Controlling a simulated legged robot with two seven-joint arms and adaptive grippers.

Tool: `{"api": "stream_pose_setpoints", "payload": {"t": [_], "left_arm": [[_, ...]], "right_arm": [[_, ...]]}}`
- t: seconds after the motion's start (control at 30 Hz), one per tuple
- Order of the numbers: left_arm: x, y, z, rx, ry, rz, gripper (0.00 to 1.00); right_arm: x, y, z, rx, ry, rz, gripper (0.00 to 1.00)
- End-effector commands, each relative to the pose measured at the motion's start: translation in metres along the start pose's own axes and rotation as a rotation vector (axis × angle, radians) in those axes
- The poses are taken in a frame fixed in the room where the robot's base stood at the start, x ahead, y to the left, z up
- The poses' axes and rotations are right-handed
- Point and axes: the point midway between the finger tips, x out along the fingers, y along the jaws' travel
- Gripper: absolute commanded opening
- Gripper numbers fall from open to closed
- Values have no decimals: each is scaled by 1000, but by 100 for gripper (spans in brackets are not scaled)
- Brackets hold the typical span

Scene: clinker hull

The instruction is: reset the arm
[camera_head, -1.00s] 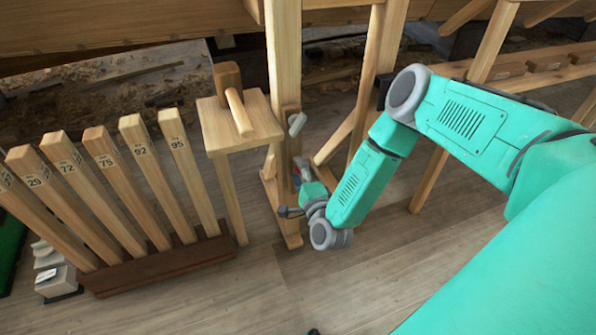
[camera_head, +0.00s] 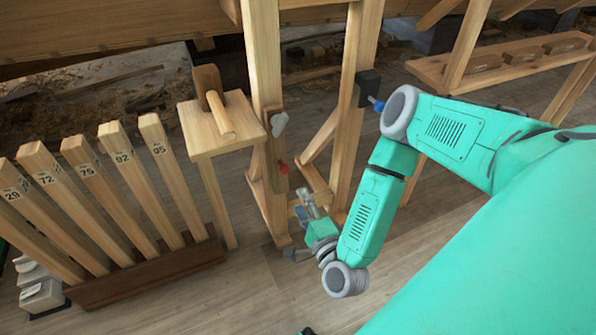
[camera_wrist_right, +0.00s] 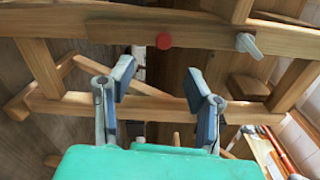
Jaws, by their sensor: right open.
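My right arm, teal with grey joints, comes in from the right in the head view. It bends down to my right gripper (camera_head: 303,204), which is low beside the wooden post (camera_head: 263,100). In the right wrist view, my right gripper (camera_wrist_right: 160,88) has its two grey fingers spread wide with nothing between them. Beyond the fingertips is a wooden beam with a red knob (camera_wrist_right: 164,41) and a grey lever (camera_wrist_right: 248,45). The red knob (camera_head: 283,168) and grey lever (camera_head: 279,125) are on the post in the head view. My left gripper does not show.
A small wooden stand (camera_head: 207,140) with a mallet (camera_head: 221,114) on it is left of the post. A dark rack (camera_head: 150,273) of numbered wooden slats is further left. A wooden shelf with blocks (camera_head: 500,62) is at upper right. Floor (camera_head: 225,305) is clear in front.

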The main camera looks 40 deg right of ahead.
Motion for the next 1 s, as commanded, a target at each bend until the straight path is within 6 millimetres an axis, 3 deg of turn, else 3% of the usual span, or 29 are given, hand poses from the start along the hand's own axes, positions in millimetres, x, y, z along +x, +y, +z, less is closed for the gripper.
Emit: {"api": "stream_pose_setpoints", "payload": {"t": [0.5,0.57,0.67,0.77,0.83,0.9,1.0], "left_arm": [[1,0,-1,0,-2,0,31],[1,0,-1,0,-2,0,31],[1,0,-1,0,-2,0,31],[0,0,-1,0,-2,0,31],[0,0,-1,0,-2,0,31],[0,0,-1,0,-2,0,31],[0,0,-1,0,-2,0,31]], "right_arm": [[0,0,1,-3,-3,4,45],[-1,3,8,-19,-23,26,45],[-9,16,37,-108,-121,134,45],[-36,41,82,-317,-330,329,45],[-68,60,102,-529,-519,479,45],[-103,73,103,-747,-703,611,45],[-144,80,81,-1023,-917,766,45]]}}
